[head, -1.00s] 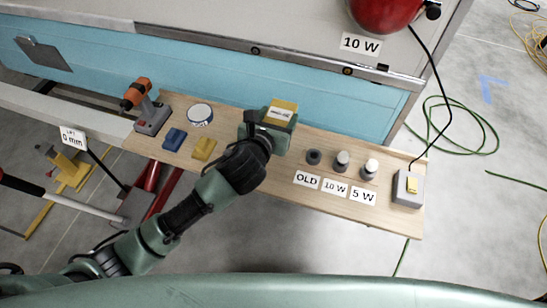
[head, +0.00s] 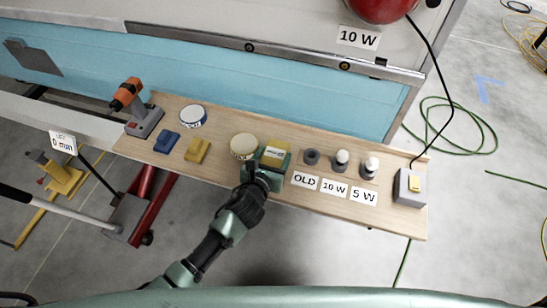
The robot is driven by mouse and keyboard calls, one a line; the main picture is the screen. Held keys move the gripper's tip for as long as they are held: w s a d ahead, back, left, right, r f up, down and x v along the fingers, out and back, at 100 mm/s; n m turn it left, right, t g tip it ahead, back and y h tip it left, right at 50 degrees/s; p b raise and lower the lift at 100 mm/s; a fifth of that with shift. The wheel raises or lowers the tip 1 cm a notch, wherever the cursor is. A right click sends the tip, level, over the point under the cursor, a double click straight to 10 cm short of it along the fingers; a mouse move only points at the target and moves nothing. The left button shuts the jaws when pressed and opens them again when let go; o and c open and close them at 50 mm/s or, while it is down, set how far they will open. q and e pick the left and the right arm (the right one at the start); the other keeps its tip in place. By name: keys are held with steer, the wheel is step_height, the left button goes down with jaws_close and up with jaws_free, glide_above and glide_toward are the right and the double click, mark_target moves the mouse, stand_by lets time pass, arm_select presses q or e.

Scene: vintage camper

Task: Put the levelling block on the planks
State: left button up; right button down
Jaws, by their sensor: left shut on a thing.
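I cannot tell whether the held block touches the board. I take it to be the levelling block. A smaller yellow block (head: 197,149) and a blue block (head: 166,142) lie on the board to the left. No separate planks are clear to me; the long wooden board is the only plank-like surface I make out. My right gripper is not in view.
A cream round disc (head: 243,146) sits just left of the gripper. Bulbs (head: 340,161) and a grey switch box (head: 408,187) stand right. A red jack (head: 148,205) is on the floor.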

arm_select(q)
steer(key=shift+f, duration=0.1)
steer(key=o, duration=1.2)
